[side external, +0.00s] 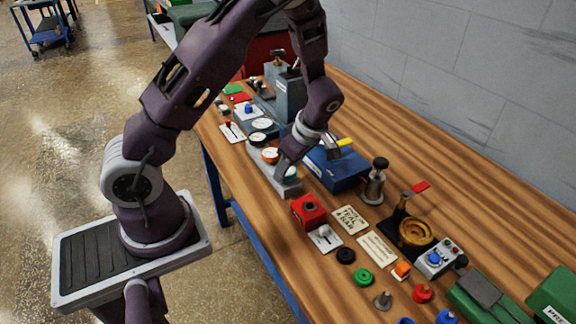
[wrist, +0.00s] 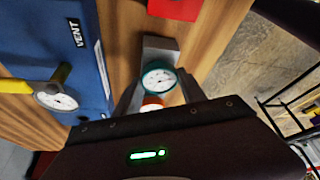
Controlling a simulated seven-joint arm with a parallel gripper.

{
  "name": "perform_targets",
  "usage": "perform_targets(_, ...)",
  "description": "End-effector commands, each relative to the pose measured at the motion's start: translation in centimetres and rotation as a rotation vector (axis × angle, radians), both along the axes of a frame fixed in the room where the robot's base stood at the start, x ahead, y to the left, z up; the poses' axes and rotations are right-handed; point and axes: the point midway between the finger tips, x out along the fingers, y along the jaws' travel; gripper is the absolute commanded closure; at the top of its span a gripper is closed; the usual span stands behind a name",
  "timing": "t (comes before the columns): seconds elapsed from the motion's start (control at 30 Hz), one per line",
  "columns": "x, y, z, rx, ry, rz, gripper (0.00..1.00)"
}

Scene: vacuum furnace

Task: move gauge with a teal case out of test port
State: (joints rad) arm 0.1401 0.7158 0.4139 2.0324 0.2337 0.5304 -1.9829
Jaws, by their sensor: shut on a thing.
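The gauge with a teal case (wrist: 158,79) shows a white dial facing up in the wrist view. My gripper (wrist: 157,92) is shut on it, one finger on each side. In the side external view my gripper (side external: 287,163) points down at the near end of a long grey block (side external: 258,167), and the teal gauge is mostly hidden there. The grey block also shows under and beyond the gauge in the wrist view (wrist: 160,46). An orange-cased gauge (side external: 270,155) sits beside my gripper. Which part is the test port, and whether the gauge is still seated, I cannot tell.
A blue box marked VENT (wrist: 88,50) with a yellow-handled valve (side external: 345,143) stands close beside my gripper. Other gauges (side external: 261,124) stand behind. Bare wood (side external: 440,190) lies along the wall.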

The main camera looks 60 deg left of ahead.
Motion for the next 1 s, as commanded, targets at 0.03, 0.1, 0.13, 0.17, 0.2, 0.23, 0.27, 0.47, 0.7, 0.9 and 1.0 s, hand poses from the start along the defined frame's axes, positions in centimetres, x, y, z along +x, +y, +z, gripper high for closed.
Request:
perform_targets(0.03,-0.01,0.0,-0.04,0.0,0.0,0.0,1.0)
perform_targets(0.1,-0.01,-0.01,-0.1,0.0,0.0,0.0,1.0)
perform_targets(0.13,-0.01,0.0,-0.13,0.0,0.0,0.0,1.0)
perform_targets(0.17,-0.01,0.0,-0.15,0.0,0.001,0.0,1.0)
perform_targets(0.2,-0.02,-0.01,-0.18,0.0,0.001,0.0,1.0)
perform_targets(0.23,-0.02,-0.01,-0.21,0.0,0.001,0.0,1.0)
perform_targets(0.27,-0.02,0.0,-0.22,0.0,0.001,0.0,1.0)
perform_targets(0.47,-0.01,0.0,-0.21,0.0,0.0,0.0,0.27)
perform_targets(0.7,-0.01,0.0,-0.21,0.0,0.0,0.0,0.11)
perform_targets(0.9,-0.01,0.0,-0.21,0.0,0.0,0.0,0.09)
perform_targets(1.0,0.0,0.0,-0.17,0.0,0.0,0.0,0.09)
